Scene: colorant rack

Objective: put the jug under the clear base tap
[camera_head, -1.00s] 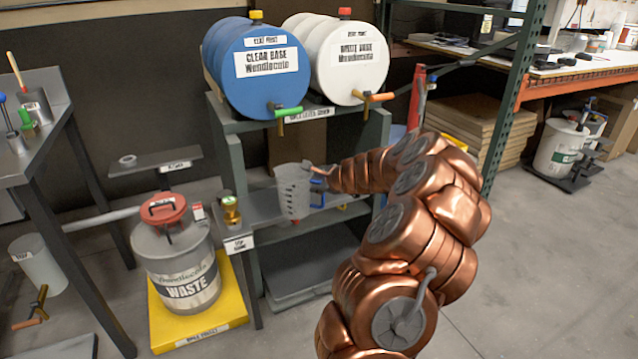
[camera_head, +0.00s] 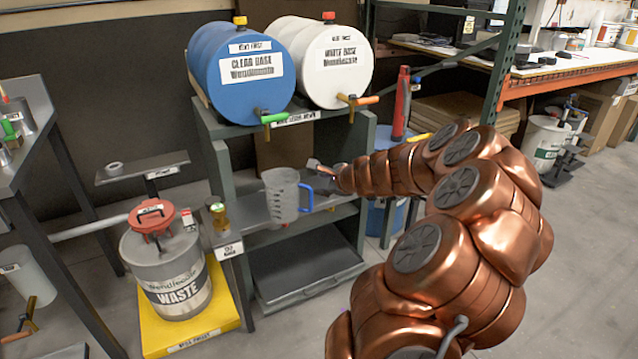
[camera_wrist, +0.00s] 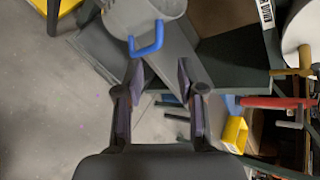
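The grey translucent jug (camera_head: 281,197) with a blue handle (camera_head: 306,197) stands upright on the middle shelf of the rack. It is below the green-handled clear base tap (camera_head: 272,117) on the blue drum (camera_head: 240,82); exact alignment under the spout cannot be told. My gripper (camera_head: 318,170) is just right of the handle. In the wrist view the fingers of my gripper (camera_wrist: 160,72) are spread and empty. The blue handle (camera_wrist: 148,45) lies just beyond the fingertips, apart from them, and the jug (camera_wrist: 145,12) is partly cut off at the top.
The white base drum (camera_head: 325,70) with an orange-handled tap (camera_head: 356,101) sits to the right on the rack top. A waste can (camera_head: 172,268) stands on a yellow tray (camera_head: 222,318) at left. A red cylinder (camera_head: 401,104) stands right of the rack.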

